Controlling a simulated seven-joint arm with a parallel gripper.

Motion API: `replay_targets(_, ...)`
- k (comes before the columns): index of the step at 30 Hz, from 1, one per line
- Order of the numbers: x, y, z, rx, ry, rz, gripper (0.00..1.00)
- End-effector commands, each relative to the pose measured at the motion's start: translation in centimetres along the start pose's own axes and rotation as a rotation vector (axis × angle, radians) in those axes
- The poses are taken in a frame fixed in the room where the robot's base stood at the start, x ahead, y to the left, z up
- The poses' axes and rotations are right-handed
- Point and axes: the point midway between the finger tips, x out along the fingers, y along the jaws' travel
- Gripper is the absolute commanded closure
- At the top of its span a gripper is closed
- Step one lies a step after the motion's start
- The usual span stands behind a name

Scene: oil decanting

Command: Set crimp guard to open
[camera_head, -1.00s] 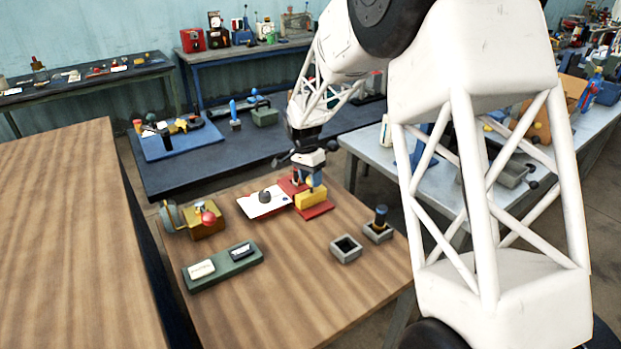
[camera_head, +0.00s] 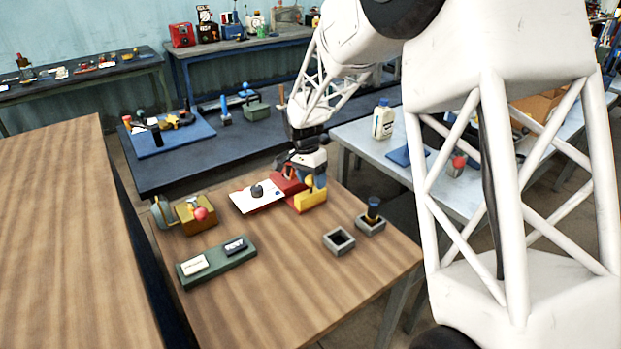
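A red and yellow device, which looks like the crimp station, stands at the far edge of the wooden table. Its yellow block (camera_head: 311,201) faces me and a red part (camera_head: 287,182) shows to the left. I cannot make out for sure which part is the crimp guard or how it is set. My gripper (camera_head: 312,177) is down at the top of this device, close against or touching it. Its fingers are small and partly lost against the red and yellow parts, so their opening is unclear.
A white card with a dark knob (camera_head: 257,190) lies left of the device. A brass block with a red ball (camera_head: 201,214), a green tray with two labelled pieces (camera_head: 216,263) and two grey square holders (camera_head: 339,241) stand nearby. The table's front middle is clear.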

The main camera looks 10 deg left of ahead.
Motion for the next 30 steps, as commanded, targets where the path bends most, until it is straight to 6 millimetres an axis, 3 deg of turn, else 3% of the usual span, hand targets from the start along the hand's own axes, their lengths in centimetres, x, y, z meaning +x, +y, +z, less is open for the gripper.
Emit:
replay_targets(14,-0.7,-0.2,0.0,0.0,0.002,-0.004,0.36)
replay_targets(30,-6.7,-0.1,0.0,0.0,0.001,-0.003,0.36)
